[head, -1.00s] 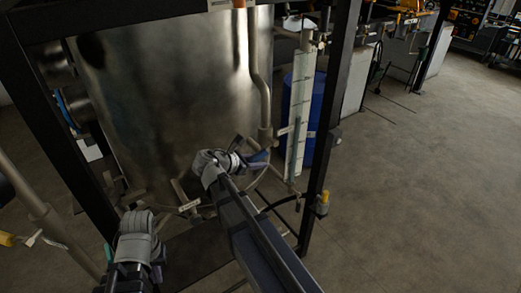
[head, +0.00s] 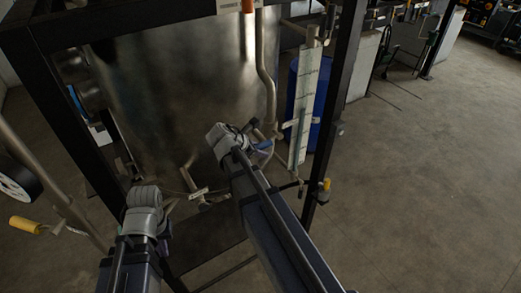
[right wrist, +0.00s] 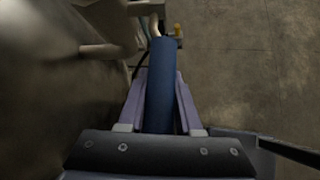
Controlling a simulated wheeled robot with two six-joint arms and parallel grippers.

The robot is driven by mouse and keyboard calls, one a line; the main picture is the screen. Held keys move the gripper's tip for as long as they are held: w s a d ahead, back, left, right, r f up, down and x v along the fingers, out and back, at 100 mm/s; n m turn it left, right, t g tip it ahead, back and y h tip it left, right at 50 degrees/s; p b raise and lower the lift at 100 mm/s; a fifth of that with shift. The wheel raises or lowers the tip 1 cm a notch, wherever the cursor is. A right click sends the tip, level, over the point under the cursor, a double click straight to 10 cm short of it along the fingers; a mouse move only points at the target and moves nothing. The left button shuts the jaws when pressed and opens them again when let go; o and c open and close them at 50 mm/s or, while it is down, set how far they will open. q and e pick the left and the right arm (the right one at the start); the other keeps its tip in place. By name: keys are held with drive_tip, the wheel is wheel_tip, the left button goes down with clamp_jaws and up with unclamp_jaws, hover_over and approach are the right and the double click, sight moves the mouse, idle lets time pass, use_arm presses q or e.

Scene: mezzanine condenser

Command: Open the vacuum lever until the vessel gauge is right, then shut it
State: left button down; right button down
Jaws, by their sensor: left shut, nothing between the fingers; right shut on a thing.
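The vacuum lever has a blue handle (right wrist: 160,85), which lies lengthwise between the fingers of my right gripper (right wrist: 161,105) in the right wrist view. In the head view, the right gripper (head: 252,140) is at the lower right front of the steel vessel, and a little of the blue handle (head: 264,146) shows beside it. The lever's pivot is mostly hidden. My left gripper (head: 145,197) is shut and empty, low at the left, apart from the lever. A round white dial (head: 15,183) with a dark rim is cut by the left edge; its reading is too small to tell.
The large steel vessel (head: 180,90) stands behind black frame posts (head: 338,90). A white scaled sight tube (head: 305,105) and a blue drum (head: 322,90) are to its right. A yellow-handled valve (head: 25,225) is at the left. Floor at the right is open.

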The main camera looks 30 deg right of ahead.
drive_tip(key=c, duration=0.6)
unclamp_jaws()
drive_tip(key=p+v, duration=0.2)
drive_tip(key=v, duration=0.2)
drive_tip(key=shift+a+f, duration=0.1)
drive_tip(key=shift+f, duration=0.05)
drive_tip(key=s+a, duration=0.3)
drive_tip(key=a, duration=0.7)
drive_tip(key=shift+a+f, duration=0.15)
drive_tip(key=shift+a, duration=0.2)
drive_tip(key=s+a+f+m+g+y+b, duration=0.1)
drive_tip(key=s+a+f+m+b, duration=0.3)
drive_tip(key=f+b, duration=0.4)
drive_tip(key=s+a+f+m+y+b, duration=0.4)
drive_tip(key=f+b, duration=0.3)
drive_tip(key=f, duration=0.5)
drive_tip(key=s+a+f+m+g+y+b, duration=0.1)
drive_tip(key=s+a+f+m+y+b, duration=0.1)
drive_tip(key=s+a+f+m+b, duration=0.2)
wheel_tip(320, 180, down, 6)
drive_tip(key=a+m+b, duration=0.2)
drive_tip(key=b, duration=0.2)
drive_tip(key=shift+s+a+g+b, duration=0.2)
drive_tip(key=shift+s+g+b, duration=0.1)
drive_tip(key=shift+s, duration=0.1)
